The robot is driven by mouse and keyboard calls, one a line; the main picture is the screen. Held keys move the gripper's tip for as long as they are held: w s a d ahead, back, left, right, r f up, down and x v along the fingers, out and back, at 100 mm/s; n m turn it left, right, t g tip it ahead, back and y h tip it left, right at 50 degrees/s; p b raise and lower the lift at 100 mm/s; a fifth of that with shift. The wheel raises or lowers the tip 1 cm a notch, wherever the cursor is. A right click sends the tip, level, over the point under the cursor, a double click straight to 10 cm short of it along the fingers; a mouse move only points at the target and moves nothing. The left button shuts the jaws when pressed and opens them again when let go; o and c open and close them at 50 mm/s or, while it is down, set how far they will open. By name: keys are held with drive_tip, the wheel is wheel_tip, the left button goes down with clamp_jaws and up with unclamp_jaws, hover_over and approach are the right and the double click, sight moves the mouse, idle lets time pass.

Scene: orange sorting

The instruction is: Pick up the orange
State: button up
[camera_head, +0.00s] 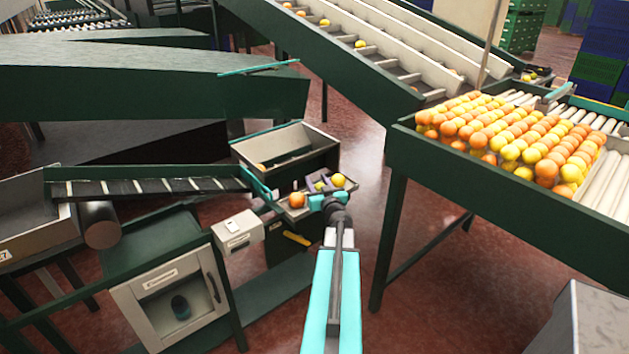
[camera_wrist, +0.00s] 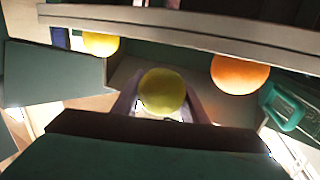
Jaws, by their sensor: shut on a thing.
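In the wrist view a yellow-green orange (camera_wrist: 162,91) sits between the two dark fingers of my gripper (camera_wrist: 162,100), which is shut on it. In the head view my gripper (camera_head: 319,184) is over a small tray at the end of the inclined conveyor, with the held fruit (camera_head: 319,187) partly hidden by the fingers. A deep orange fruit (camera_head: 297,200) lies to its left; in the wrist view it is to the right (camera_wrist: 239,74). Another yellow fruit (camera_head: 338,180) is just right of the gripper; in the wrist view it is at the upper left (camera_wrist: 100,43).
A green-sided roller table (camera_head: 440,160) at the right bears many oranges and yellow fruits. An open bin (camera_head: 320,138) stands behind the tray. A slatted conveyor (camera_head: 150,187) and a small control box (camera_head: 237,231) are at left. Red floor is clear between tray and roller table.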

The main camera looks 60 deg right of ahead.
sight(317, 189)
drive_tip(key=v, duration=0.5)
drive_tip(key=w+a+v, duration=0.1)
drive_tip(key=v, duration=0.2)
drive_tip(key=shift+r+b, duration=0.2)
drive_tip(key=shift+b, duration=0.1)
drive_tip(key=shift+s+a+r, duration=0.1)
drive_tip(key=shift+s+a, duration=0.1)
drive_tip(key=shift+s, duration=0.05)
drive_tip(key=shift+p, duration=0.9)
drive_tip(key=shift+a+p, duration=0.1)
drive_tip(key=shift+p, duration=0.35)
drive_tip(key=shift+s+r+p, duration=0.1)
drive_tip(key=shift+p, duration=0.25)
drive_tip(key=p+v, duration=0.1)
drive_tip(key=p, duration=0.4)
drive_tip(key=shift+s+a, duration=0.15)
drive_tip(key=shift+a, duration=0.2)
drive_tip(key=shift+s+a+p, duration=0.1)
drive_tip(key=shift+p, duration=0.25)
drive_tip(key=shift+s, duration=0.15)
